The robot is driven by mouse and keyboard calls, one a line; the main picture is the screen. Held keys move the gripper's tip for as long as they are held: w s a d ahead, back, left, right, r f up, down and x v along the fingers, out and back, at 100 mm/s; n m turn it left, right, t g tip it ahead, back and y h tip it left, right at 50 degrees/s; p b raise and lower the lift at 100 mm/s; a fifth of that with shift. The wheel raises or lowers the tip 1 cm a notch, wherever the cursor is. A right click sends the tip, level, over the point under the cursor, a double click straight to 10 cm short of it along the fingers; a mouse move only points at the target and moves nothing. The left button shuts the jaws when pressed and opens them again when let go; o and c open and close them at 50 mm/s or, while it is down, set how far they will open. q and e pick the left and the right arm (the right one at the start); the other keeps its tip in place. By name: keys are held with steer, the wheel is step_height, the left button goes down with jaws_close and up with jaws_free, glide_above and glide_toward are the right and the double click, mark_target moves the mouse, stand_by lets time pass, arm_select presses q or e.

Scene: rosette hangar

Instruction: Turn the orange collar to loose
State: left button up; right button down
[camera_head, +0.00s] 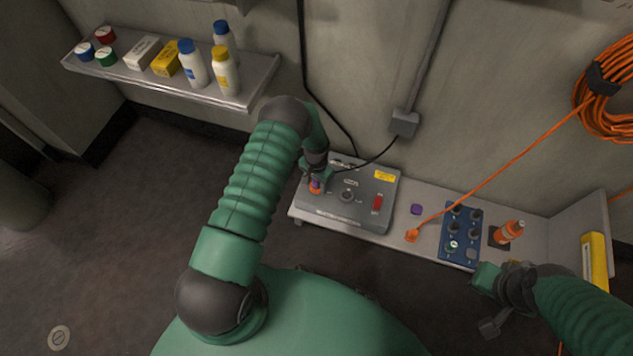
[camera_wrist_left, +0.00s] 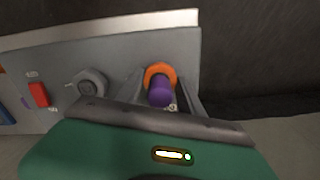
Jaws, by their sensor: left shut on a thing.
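The orange collar (camera_head: 315,190) is at the left end of the grey panel box (camera_head: 372,215). In the left wrist view the collar (camera_wrist_left: 160,72) is a ring around the base of a purple plug (camera_wrist_left: 160,93). My left gripper (camera_head: 314,180) comes down over it from above. In the wrist view its fingers (camera_wrist_left: 160,84) lie on either side of the collar, shut on it. The collar's marks are mostly hidden by the fingers. My right gripper (camera_head: 490,305) hangs at the lower right, away from the panel; its jaws are unclear.
The panel carries a grey knob (camera_head: 347,196) and a red switch (camera_head: 378,203). On the bench to its right are a purple piece (camera_head: 416,209), an orange cable plug (camera_head: 411,235), a blue block (camera_head: 461,228) and an orange bottle (camera_head: 510,231). A shelf (camera_head: 258,91) holds bottles and boxes.

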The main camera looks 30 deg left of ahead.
arm_select(q)
steer(key=n+p, duration=0.1)
steer(key=n, duration=0.4)
steer(key=shift+r+n, duration=0.1)
steer(key=shift+n, duration=0.2)
steer(key=n, duration=0.4)
steer(key=shift+w+n, duration=0.1)
steer(key=shift+n, duration=0.3)
steer(key=o, duration=1.4)
step_height(320, 180, up, 17)
steer(key=p, duration=0.7)
steer(key=shift+f+p, duration=0.2)
steer(key=shift+p, duration=0.1)
